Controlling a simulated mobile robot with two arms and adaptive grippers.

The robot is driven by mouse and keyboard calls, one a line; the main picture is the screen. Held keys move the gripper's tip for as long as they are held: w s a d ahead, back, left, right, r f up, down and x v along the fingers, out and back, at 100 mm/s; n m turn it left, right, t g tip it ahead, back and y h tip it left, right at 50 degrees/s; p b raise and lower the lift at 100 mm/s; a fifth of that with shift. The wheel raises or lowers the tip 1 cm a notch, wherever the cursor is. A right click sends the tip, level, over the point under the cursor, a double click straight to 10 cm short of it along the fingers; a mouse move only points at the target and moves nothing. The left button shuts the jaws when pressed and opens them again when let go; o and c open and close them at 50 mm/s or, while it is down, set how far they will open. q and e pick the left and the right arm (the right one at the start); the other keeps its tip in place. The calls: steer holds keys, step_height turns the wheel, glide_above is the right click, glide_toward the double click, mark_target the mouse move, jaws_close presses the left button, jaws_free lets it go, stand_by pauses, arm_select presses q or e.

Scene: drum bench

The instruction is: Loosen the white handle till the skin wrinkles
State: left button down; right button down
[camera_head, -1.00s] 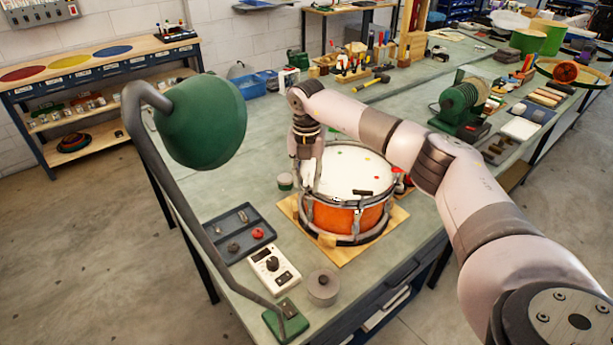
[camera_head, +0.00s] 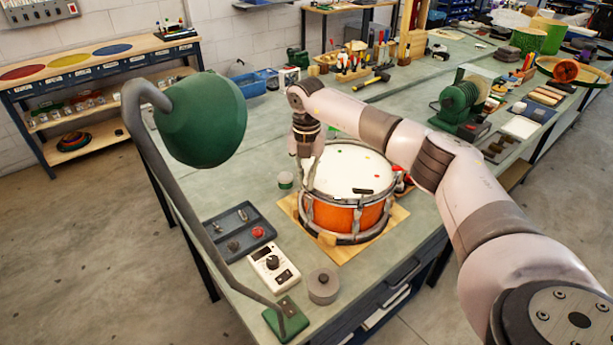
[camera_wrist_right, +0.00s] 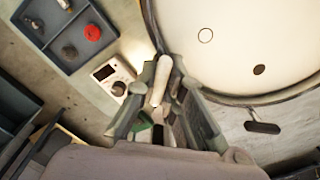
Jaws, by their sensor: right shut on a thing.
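The orange drum (camera_head: 343,217) stands on a wooden board on the bench, with its white skin (camera_head: 350,170) facing up. The skin carries a few small coloured dots and looks flat; I see no clear wrinkles. My right gripper (camera_head: 305,152) is at the drum's left rim, pointing down. In the right wrist view the white handle (camera_wrist_right: 161,76) sticks up between the fingers of my right gripper (camera_wrist_right: 160,92), beside the drum's rim. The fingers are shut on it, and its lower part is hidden. My left gripper is in neither view.
A green lamp (camera_head: 203,122) arches over the left of the bench. A grey tray (camera_head: 240,232), a white meter (camera_head: 274,268) and a grey roll (camera_head: 323,286) lie left and in front of the drum. A small green-banded tin (camera_head: 286,181) stands close by the gripper.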

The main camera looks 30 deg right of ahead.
mark_target(307, 174)
steer(key=n+b, duration=0.1)
steer(key=n, duration=0.3)
steer(key=shift+n, duration=0.3)
steer(key=shift+r+n+b, duration=0.1)
steer(key=shift+n+b, duration=0.35)
steer(key=shift+n, duration=2.05)
steer(key=c, duration=1.7)
jaws_free()
step_height(307, 174, up, 12)
steer(key=shift+f, duration=0.1)
